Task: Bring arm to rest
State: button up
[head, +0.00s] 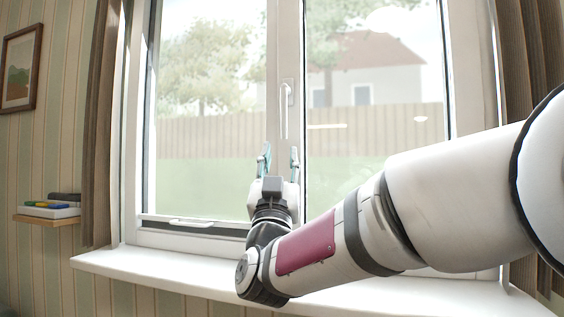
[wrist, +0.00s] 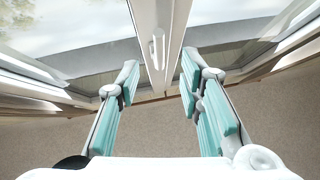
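My gripper (head: 280,160) is raised in front of the window's middle post, above the sill, with its fingers pointing up in the head view. In the wrist view my gripper (wrist: 160,92) shows its two teal-padded fingers spread apart with nothing between them. The window handle (head: 286,108) is white and stands upright on the middle frame, above the fingertips in the head view. The handle also shows in the wrist view (wrist: 156,50), beyond the fingers and apart from them. My arm reaches in from the right and hides part of the sill.
The white window sill (head: 150,268) runs below the window, and its left part is bare. A second, horizontal handle (head: 192,223) sits low on the left pane. A small wall shelf (head: 48,219) with a tray is at left. Brown curtains (head: 104,120) flank the window.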

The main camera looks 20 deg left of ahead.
jog(key=shift+s+f, duration=0.25)
dwell(0.4)
